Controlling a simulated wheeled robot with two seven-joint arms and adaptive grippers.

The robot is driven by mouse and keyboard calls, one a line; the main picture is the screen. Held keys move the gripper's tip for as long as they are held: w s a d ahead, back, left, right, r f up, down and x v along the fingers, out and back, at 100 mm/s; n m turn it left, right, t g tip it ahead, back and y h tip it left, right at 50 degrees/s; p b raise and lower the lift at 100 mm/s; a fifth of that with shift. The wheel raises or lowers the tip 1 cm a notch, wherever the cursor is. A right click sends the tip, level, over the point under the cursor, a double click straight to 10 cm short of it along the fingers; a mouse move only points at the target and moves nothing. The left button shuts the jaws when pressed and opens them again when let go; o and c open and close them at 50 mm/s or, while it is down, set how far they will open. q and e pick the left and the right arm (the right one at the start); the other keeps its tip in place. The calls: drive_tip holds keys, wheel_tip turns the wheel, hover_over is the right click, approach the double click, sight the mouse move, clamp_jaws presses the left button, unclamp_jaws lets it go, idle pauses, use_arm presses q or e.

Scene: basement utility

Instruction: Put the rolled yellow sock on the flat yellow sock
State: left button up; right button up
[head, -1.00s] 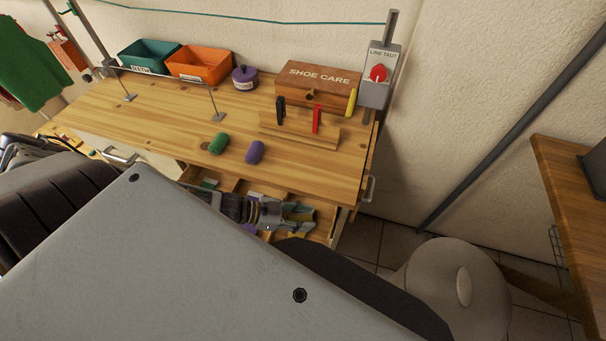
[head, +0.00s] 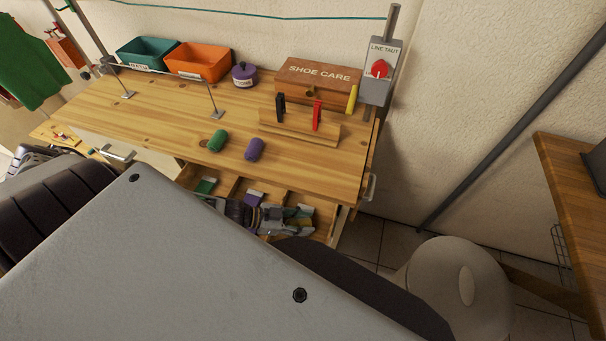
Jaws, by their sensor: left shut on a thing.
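My left gripper (head: 298,220) is over the right part of the open drawer (head: 333,222) under the workbench. It is shut on a small yellowish thing, mostly hidden between the fingers, which fits the rolled yellow sock. A flat green sock (head: 205,186) lies in the left compartment and a flat purple sock (head: 253,197) in the middle one. The flat yellow sock cannot be made out; my gripper covers much of the right compartment. Whether the held thing touches anything below cannot be told. My right gripper is not in view.
A rolled green sock (head: 217,140) and a rolled purple sock (head: 255,150) lie on the workbench (head: 165,120) near its front edge. Behind are a wooden rack (head: 290,124), a shoe care box (head: 318,82), a purple tin (head: 244,75), and teal (head: 146,54) and orange (head: 200,63) bins.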

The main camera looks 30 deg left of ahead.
use_arm(q)
drive_tip(key=shift+f, duration=0.15)
drive_tip(key=o, duration=0.8)
drive_tip(key=shift+o, duration=0.2)
drive_tip(key=shift+s+a+r, duration=0.25)
drive_tip(key=shift+a, duration=0.05)
drive_tip(key=shift+p+v, duration=1)
drive_tip(key=shift+v, duration=2.35)
